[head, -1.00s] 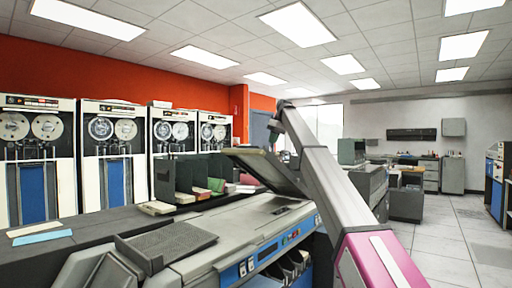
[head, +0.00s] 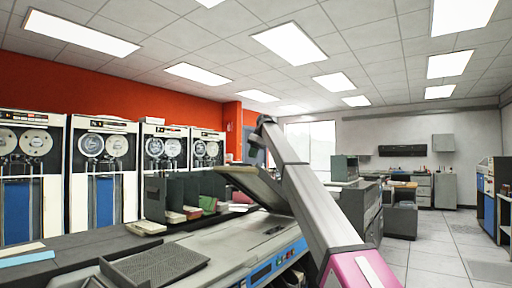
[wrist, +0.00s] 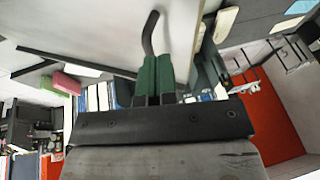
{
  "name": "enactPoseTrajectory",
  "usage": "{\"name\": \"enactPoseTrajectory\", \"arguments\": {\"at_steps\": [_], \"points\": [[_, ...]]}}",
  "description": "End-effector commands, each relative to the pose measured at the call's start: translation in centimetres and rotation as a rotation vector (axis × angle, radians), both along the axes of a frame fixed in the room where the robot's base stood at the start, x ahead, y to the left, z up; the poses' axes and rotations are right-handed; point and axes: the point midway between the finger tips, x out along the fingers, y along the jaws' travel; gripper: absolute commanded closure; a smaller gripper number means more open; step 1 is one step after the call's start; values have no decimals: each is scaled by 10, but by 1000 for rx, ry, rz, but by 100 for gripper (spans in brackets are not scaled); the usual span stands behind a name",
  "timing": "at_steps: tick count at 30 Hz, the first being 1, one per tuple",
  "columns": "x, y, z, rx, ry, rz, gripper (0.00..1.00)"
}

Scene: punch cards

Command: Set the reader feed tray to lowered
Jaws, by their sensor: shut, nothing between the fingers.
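The reader is the grey machine (head: 205,258) with a blue control strip along its front. A flat tilted panel (head: 252,186), which looks like the feed tray, stands raised at a slant over its far end. My arm reaches up from the lower right and bends down at its top, behind or beside this panel. My gripper fingertips are hidden in the head view. In the wrist view my gripper (wrist: 156,62) has its green fingers together and empty. A dark curved bar (wrist: 150,32) lies just beyond the tips, against a pale surface; I cannot tell whether they touch.
A dark ribbed tray (head: 155,265) sits at the reader's near end. Card stacks (head: 175,217) stand in a dark rack behind it. Tape drives (head: 98,180) line the red wall. Open floor (head: 440,240) lies to the right.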

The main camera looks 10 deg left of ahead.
Motion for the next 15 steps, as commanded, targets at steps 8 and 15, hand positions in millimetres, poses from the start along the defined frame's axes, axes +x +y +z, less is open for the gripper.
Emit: {"name": "enactPoseTrajectory", "arguments": {"at_steps": [8, 15], "points": [[-17, 10, -41, 0, 0, -1, 100], [-19, 12, -47, 1, 0, -1, 100]]}}
